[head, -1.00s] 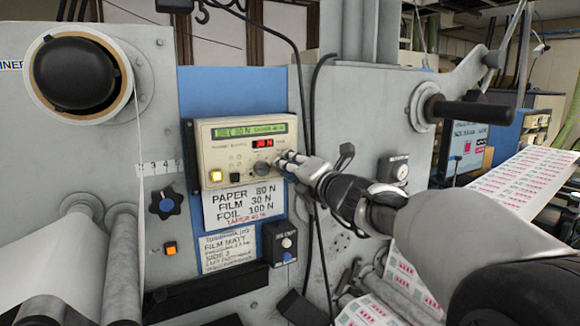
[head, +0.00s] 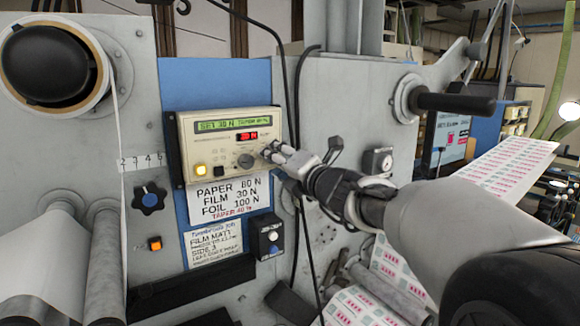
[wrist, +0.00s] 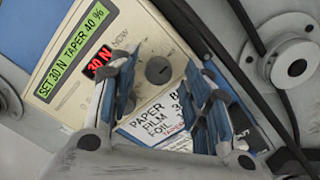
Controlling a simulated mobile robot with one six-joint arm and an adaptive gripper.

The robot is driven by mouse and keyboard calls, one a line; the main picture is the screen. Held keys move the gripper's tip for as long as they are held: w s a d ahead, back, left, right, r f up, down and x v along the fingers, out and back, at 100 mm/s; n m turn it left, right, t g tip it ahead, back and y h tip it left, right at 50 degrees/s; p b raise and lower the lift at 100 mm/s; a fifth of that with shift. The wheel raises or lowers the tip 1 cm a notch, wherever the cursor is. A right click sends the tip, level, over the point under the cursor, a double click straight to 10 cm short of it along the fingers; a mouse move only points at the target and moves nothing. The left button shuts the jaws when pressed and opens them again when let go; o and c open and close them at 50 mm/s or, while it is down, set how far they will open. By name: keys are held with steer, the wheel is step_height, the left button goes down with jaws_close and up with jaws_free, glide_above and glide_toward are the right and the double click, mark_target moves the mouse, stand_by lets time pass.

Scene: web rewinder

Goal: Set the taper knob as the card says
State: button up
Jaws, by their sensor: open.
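The cream control panel (head: 215,150) has a green display (head: 226,125) reading "SET 30 N TAPER 40 %" and a red readout (head: 247,137) showing 30 N. A dark round knob (head: 245,160) sits below the readout. A knob (wrist: 158,70) also shows between my fingers in the wrist view; I cannot tell if it is the same one. The card (head: 229,195) below lists paper 80 N, film 30 N, foil 100 N and, in red, taper 40 %. My gripper (head: 270,151) is open at the panel's right side and hides part of it. Contact cannot be told.
A job sheet (head: 213,243) reads "FILM MATT". A small dark box with knobs (head: 267,236) is beside it. A lit yellow button (head: 200,169) is on the panel's left. A black cable (head: 298,90) hangs just right of the panel.

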steer(key=v, duration=1.1)
steer(key=shift+r, duration=0.1)
